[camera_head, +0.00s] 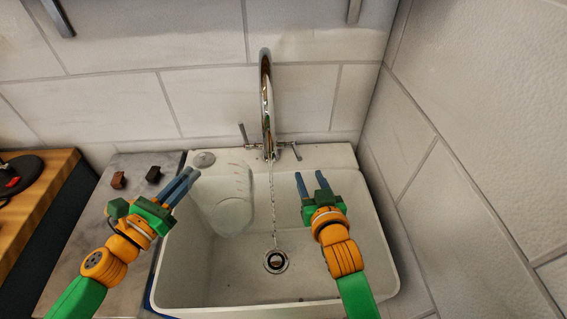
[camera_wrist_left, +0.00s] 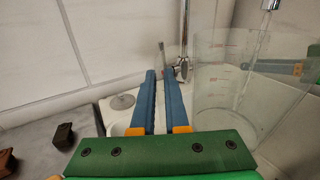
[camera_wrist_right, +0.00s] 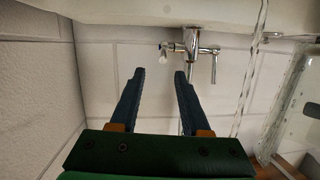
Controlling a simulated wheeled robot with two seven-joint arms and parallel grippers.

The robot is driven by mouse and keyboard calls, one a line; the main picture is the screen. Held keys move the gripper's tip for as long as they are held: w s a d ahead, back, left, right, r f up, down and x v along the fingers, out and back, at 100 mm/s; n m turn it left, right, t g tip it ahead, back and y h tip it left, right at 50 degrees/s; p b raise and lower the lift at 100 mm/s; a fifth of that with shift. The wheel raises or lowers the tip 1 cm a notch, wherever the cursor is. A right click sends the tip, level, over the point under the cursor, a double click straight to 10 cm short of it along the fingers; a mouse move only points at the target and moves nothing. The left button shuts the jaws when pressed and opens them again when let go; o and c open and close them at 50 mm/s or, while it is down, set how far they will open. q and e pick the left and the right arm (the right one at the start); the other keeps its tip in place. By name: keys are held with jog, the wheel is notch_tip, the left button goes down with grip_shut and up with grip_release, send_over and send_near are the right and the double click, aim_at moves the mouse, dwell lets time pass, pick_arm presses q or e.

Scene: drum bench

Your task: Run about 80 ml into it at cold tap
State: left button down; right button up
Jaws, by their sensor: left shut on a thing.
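A clear beaker with reddish marks (camera_head: 232,200) hangs tilted over the left side of the white sink; it also shows in the left wrist view (camera_wrist_left: 225,85). My left gripper (camera_head: 193,173) is at its upper left and shut on it; the gripped part is hard to make out. The chrome tap (camera_head: 266,90) is running. Its thin water stream (camera_head: 273,205) falls right of the beaker towards the drain (camera_head: 276,261). The tap has a left lever (camera_head: 243,132) and a right lever (camera_head: 296,151). My right gripper (camera_head: 308,178) is open and empty, below and right of the right lever.
The sink (camera_head: 390,240) has walls all round. A round pale disc (camera_head: 204,159) lies on its back left ledge. A brown block (camera_head: 118,180) and a black block (camera_head: 153,174) sit on the grey counter at left. Tiled walls close the back and right.

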aim_at(301, 160)
jog(key=shift+m+g+y, duration=0.3)
jog(key=shift+m+g, duration=0.5)
jog(key=shift+g, duration=0.1)
jog(key=x, duration=0.3)
jog(key=r+x, duration=0.1)
jog(key=x, duration=0.6)
jog(key=shift+w+r, duration=0.2)
jog(key=shift+w, duration=0.45)
grip_shut()
jog(key=shift+f, duration=0.1)
